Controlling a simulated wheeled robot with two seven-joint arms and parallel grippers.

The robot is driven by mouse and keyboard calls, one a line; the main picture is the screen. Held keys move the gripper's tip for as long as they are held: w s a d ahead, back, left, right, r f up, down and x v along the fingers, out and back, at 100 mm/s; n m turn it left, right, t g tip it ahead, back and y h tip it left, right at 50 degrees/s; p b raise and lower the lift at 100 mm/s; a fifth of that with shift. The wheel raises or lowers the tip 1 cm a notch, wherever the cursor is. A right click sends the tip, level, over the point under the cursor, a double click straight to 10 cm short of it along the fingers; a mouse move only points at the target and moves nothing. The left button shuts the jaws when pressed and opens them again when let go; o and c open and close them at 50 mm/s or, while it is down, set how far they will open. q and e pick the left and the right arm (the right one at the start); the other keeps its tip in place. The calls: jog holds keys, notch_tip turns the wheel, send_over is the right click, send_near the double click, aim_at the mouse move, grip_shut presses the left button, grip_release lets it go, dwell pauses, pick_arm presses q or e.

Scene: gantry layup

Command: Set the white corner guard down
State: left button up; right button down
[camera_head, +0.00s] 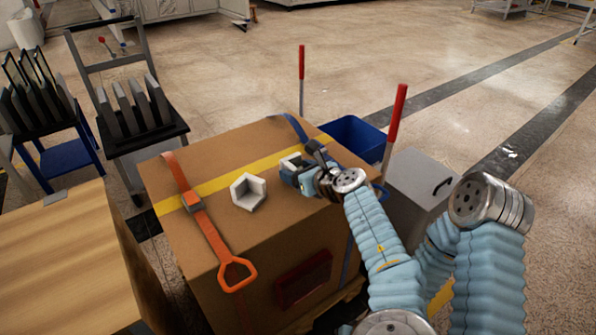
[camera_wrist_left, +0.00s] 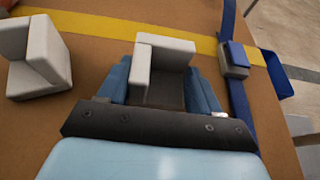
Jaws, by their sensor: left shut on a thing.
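A white corner guard (camera_wrist_left: 163,52) is between the blue fingers of my left gripper (camera_wrist_left: 160,90), which is shut on it. In the head view this gripper (camera_head: 294,170) is over the far right part of the top of a large brown carton (camera_head: 225,230), near the yellow tape. I cannot tell whether the held guard touches the carton. A second white corner guard (camera_head: 248,192) rests on the carton top, left of the gripper and apart from it; it also shows at the left of the left wrist view (camera_wrist_left: 38,60). My right gripper is not in view.
An orange strap (camera_head: 196,210) crosses the carton's left side. A blue strap (camera_wrist_left: 238,105) with a buckle lies right of the held guard. A blue bin (camera_head: 352,138), a grey box (camera_head: 420,180) and red-topped posts (camera_head: 396,115) stand behind and right. A wooden table (camera_head: 60,260) is left.

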pick_arm(q)
jog(key=o, duration=1)
jog(key=shift+r, duration=0.1)
jog(key=v, duration=1.2)
jog(key=shift+b, duration=0.35)
